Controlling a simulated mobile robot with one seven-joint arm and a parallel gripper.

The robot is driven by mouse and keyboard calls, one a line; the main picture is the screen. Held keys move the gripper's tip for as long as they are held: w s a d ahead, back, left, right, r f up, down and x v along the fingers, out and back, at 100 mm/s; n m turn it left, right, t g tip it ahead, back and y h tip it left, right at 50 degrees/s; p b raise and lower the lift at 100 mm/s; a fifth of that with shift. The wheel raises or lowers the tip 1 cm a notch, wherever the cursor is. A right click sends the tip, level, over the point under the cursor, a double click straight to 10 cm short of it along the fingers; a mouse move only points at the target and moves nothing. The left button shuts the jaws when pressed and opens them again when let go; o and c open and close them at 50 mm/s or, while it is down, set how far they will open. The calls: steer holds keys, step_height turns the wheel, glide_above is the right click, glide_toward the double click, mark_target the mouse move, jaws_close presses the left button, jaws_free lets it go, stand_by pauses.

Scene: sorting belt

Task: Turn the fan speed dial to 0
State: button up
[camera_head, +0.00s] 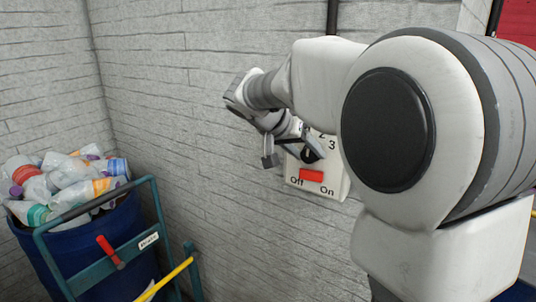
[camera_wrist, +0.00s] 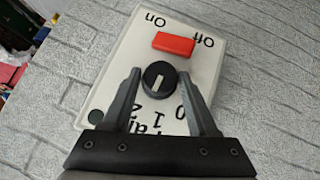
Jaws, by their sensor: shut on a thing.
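The fan speed dial (camera_wrist: 159,76) is a round black knob with a pale pointer mark, on a white control panel (camera_wrist: 122,62). In the wrist view my gripper (camera_wrist: 160,72) has one finger on each side of the dial and is shut on it. The mark points down and slightly left, roughly towards 1 or 2; the exact setting is unclear. The 0 lies below right of the dial. In the head view the panel (camera_head: 338,185) is on the wall, and my gripper (camera_head: 306,147) partly hides the dial and its numbers.
A red switch (camera_wrist: 174,44) marked Off and On sits beside the dial, close to my fingers. A blue bin (camera_head: 75,250) full of plastic bottles (camera_head: 70,180) stands at left in a teal frame (camera_head: 160,225). A grey block wall (camera_head: 200,110) is behind everything.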

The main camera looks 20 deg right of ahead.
steer(key=n+g+h, duration=0.3)
steer(key=shift+w+a+f+h+p, duration=0.15)
steer(key=shift+w+a+h+p, duration=0.15)
steer(key=shift+h+p, duration=0.1)
steer(key=n+h, duration=0.1)
steer(key=n+g+h, duration=0.1)
steer(key=n+g+h+p, duration=0.1)
steer(key=h, duration=0.1)
steer(key=shift+f, duration=0.25)
steer(key=shift+g, duration=0.3)
steer(key=o, duration=1.2)
steer(key=shift+d, duration=0.1)
steer(key=w+a+r, duration=0.2)
steer(key=a, duration=1.5)
steer(key=shift+a, duration=0.15)
